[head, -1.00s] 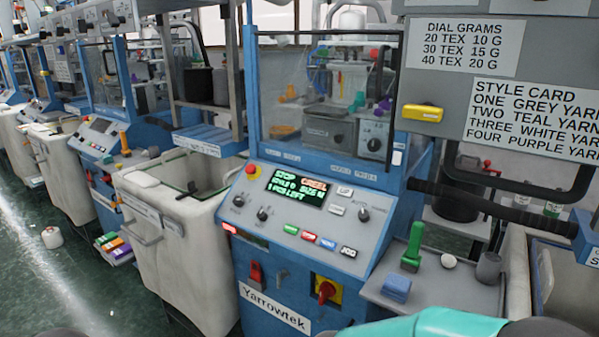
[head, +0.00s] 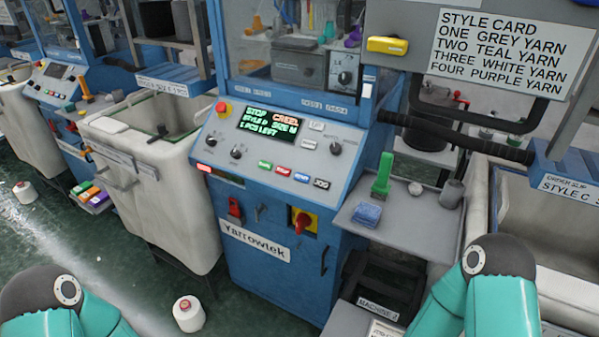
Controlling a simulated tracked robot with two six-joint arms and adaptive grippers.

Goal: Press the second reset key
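The blue Yarrowtek knitting machine (head: 250,275) stands in the middle of the head view with a grey sloped control panel (head: 215,140). Its row of small keys has a green key (head: 264,160), a red key (head: 281,169), a blue key (head: 302,177) and a dark key marked JOG (head: 322,184). Two pale keys sit right of the lit screen (head: 268,124), the upper one (head: 316,125) and the lower one (head: 309,143). Most key lettering is too small to read, so I cannot tell which is the second reset key. Only teal arm links of mine show; both grippers are out of view.
A red knob on yellow (head: 304,221) and a red switch (head: 235,208) are on the machine's front. A grey shelf (head: 415,222) holds a green-handled brush (head: 382,176) and a blue block (head: 367,214). A pale bin (head: 185,195) stands left. A yarn cone (head: 188,313) lies on the floor.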

